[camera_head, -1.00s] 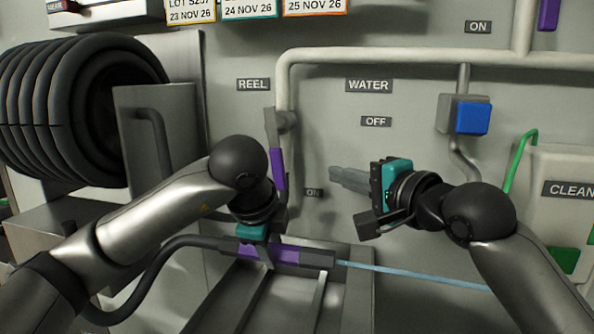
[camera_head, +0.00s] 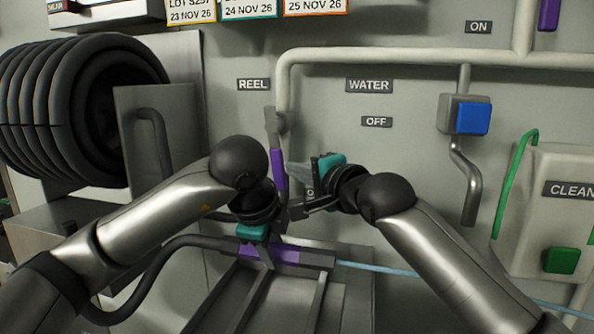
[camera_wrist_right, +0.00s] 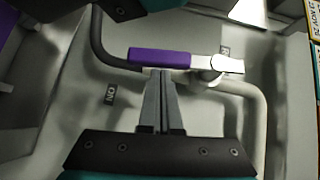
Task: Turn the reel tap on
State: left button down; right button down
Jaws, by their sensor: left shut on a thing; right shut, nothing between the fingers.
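The reel tap (camera_head: 277,165) is a grey lever with a purple grip on the pipe below the REEL label (camera_head: 253,85). The lever hangs down, its lower end partly hidden by my arms. In the right wrist view its purple grip (camera_wrist_right: 160,58) lies across the fingertips. My right gripper (camera_head: 291,168) is shut and empty, its tips right beside the grip; I cannot tell if they touch. My left gripper (camera_head: 261,246) is shut on the purple-banded hose nozzle (camera_head: 288,256), low in front of the wall.
A hose reel (camera_head: 75,110) and a grey plate with a handle (camera_head: 155,130) stand at left. A light-blue line (camera_head: 385,268) runs right from the nozzle.

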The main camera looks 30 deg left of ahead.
jog(key=shift+s+a+f+m+y, duration=0.2)
jog(key=shift+a+f+m+y, duration=0.1)
jog(key=shift+a, duration=0.4)
jog(key=shift+s+a+f+m+y, duration=0.1)
jog(key=shift+a+m+y, duration=0.1)
jog(key=shift+m+y, duration=0.1)
jog(key=shift+f, duration=0.15)
jog(key=shift+d, duration=0.2)
jog(key=w+d+v, duration=0.1)
jog(key=w+v, duration=0.1)
jog(key=v, duration=1.1)
jog(key=shift+w+d+r+t, duration=0.15)
jog(key=shift+w+r+t, duration=0.15)
jog(key=shift+r+t, duration=0.1)
